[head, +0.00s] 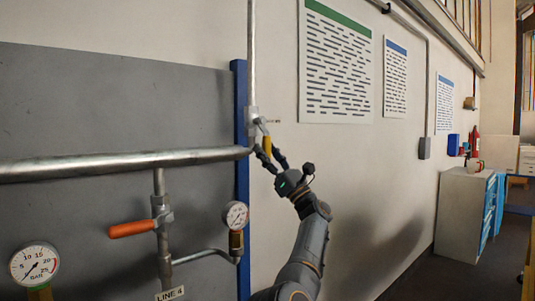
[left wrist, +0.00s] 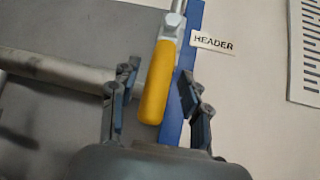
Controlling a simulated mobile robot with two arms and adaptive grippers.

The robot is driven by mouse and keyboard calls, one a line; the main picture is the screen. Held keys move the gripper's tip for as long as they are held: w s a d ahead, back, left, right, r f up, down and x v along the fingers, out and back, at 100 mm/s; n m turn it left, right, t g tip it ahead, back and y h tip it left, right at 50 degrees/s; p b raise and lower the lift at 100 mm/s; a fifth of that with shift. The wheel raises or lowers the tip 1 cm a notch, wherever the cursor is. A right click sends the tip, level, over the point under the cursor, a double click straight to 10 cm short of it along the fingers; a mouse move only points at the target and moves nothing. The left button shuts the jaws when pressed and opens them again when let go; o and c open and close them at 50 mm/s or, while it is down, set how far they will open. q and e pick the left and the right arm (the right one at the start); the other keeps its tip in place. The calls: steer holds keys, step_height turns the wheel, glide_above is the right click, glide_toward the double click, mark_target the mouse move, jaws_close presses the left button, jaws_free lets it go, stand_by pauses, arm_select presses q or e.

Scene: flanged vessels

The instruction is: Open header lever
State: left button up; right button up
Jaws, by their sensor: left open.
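The header lever (left wrist: 157,82) has a yellow handle that hangs down from a metal valve on the vertical pipe. It also shows small in the head view (head: 266,144), below the valve body (head: 253,117). A label reading HEADER (left wrist: 213,44) is on the wall to its right. My left gripper (left wrist: 155,88) is open, with one finger on each side of the yellow handle. A gap shows on both sides; I cannot tell whether either finger touches it. In the head view my left gripper (head: 268,158) reaches up to the handle. My right gripper is not in view.
A thick horizontal pipe (head: 120,163) runs left of the lever, before a grey panel with a blue post (head: 242,190). Below are an orange lever (head: 132,229), a LINE 4 label (head: 170,294) and two gauges (head: 236,214) (head: 35,263).

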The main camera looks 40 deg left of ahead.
arm_select(q)
steer(key=v, duration=1.2)
